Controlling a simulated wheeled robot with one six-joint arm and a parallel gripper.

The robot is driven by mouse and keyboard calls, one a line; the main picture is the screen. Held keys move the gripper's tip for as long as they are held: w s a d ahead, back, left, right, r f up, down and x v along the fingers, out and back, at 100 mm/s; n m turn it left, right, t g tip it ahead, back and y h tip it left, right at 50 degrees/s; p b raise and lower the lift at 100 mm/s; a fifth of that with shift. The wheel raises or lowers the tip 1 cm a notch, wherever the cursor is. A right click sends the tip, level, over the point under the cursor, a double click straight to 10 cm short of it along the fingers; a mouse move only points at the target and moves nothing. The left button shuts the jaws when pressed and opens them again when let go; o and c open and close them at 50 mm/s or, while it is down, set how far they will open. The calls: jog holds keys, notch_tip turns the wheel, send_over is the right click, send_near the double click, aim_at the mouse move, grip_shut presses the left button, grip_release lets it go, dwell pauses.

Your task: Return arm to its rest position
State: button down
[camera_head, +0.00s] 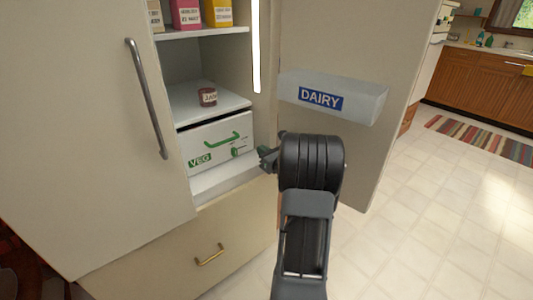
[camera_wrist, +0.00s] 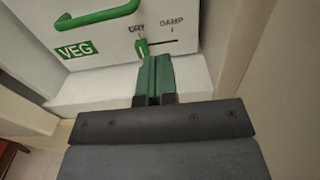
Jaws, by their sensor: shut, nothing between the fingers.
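My gripper (camera_head: 264,156) is shut and empty in front of the open fridge, at the right end of the vegetable drawer. In the wrist view its green fingers (camera_wrist: 153,75) are together, just below the drawer's green slider knob (camera_wrist: 142,48). I cannot tell whether they touch it. The knob is at the left, "DRY" end of a track that runs to "DAMP". The white drawer (camera_head: 210,150) has a "VEG" label and a green handle (camera_wrist: 97,16), and looks closed. My arm reaches up from the bottom of the head view.
A fridge door (camera_head: 366,150) stands open on the right, with a "DAIRY" bin (camera_head: 340,98) beside my arm. The left door (camera_head: 85,130) is at the left. A jar (camera_head: 207,96) sits above the drawer. Tiled floor (camera_head: 440,220) is clear at the right.

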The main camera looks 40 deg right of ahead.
jog(key=s+a+r+n+g+y+p, duration=0.2)
jog(key=a+r+n+g+y+p, duration=0.15)
jog(key=a+n, duration=0.4)
jog(key=s+a+r+n+g+y+p, duration=0.25)
jog(key=a+r+n+p, duration=0.2)
jog(key=a, duration=0.55)
jog(key=s+a+r+n+g+y+p, duration=0.1)
jog(key=a+r+n+g+y+p, duration=0.3)
jog(key=a, duration=0.5)
jog(key=s+a+r+n+g+h+p, duration=0.2)
jog(key=s+r+n+h+p, duration=0.2)
jog(key=n, duration=0.6)
jog(key=s+a+r+n+g+h+p, duration=0.2)
jog(key=s+r+n+h+p, duration=0.3)
jog(key=s+r+n+p, duration=0.3)
jog(key=shift+s+a+n+p, duration=0.3)
jog(key=shift+s+a+n, duration=0.15)
jog(key=shift+s+n, duration=0.9)
jog(key=shift+a+r, duration=0.1)
